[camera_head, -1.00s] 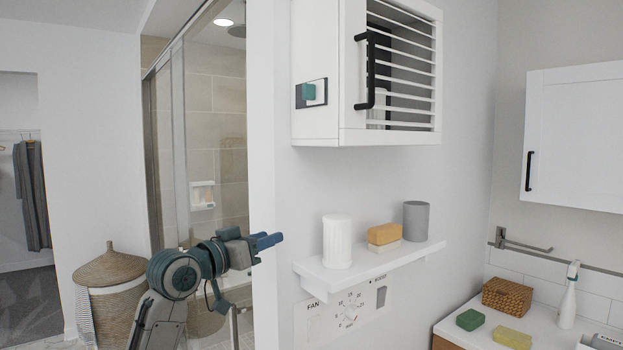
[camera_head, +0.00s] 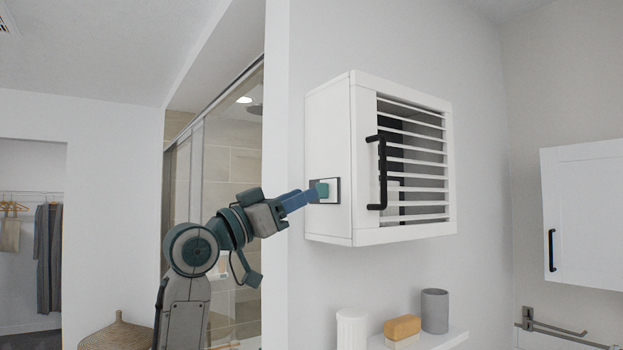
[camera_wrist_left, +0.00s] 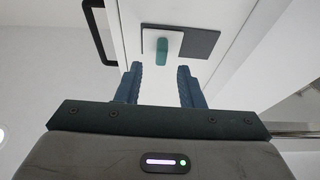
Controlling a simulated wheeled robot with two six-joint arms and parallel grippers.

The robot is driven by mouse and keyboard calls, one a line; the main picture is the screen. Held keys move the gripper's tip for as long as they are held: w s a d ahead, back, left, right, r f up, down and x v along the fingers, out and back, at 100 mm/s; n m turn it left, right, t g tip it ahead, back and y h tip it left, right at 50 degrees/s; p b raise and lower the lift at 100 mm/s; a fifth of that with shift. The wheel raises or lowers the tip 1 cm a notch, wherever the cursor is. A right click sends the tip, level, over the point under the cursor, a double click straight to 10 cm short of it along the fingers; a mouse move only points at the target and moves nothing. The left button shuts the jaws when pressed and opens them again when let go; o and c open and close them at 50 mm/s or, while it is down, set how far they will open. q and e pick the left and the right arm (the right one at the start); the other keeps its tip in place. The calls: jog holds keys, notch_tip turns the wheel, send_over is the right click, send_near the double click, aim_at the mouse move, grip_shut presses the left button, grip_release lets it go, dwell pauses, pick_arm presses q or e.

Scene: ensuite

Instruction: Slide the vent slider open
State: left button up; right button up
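The vent slider is a white plate with a teal tab (camera_head: 322,188) over a dark backing, on the left side of the white louvred wall cabinet (camera_head: 328,130). In the left wrist view the teal tab (camera_wrist_left: 161,50) stands on the white plate (camera_wrist_left: 174,37), with the dark panel (camera_wrist_left: 203,43) uncovered to its right. My left gripper (camera_head: 311,194) reaches the slider from the left. In the left wrist view its two fingers (camera_wrist_left: 159,72) are apart, with the tab centred just beyond the tips; I see no grip on it. My right gripper is out of view.
The cabinet's black handle (camera_head: 381,172) is on its front, close to the slider. A shelf (camera_head: 450,340) below holds a white canister (camera_head: 352,328), a sponge (camera_head: 402,328) and a grey cup (camera_head: 434,310). A wall edge and glass shower stand behind my left arm.

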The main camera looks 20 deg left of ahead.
aim_at(323, 191)
pick_arm(q)
jog(key=p+x, duration=0.1)
jog(key=x, duration=0.1)
jog(key=shift+w+d+r, duration=0.15)
jog(key=shift+d+r, duration=0.05)
jog(key=shift+r, duration=0.1)
jog(key=shift+w+d, duration=0.15)
jog(key=shift+w, duration=0.25)
jog(key=c, duration=0.7)
grip_shut()
jog(key=shift+w, duration=0.1)
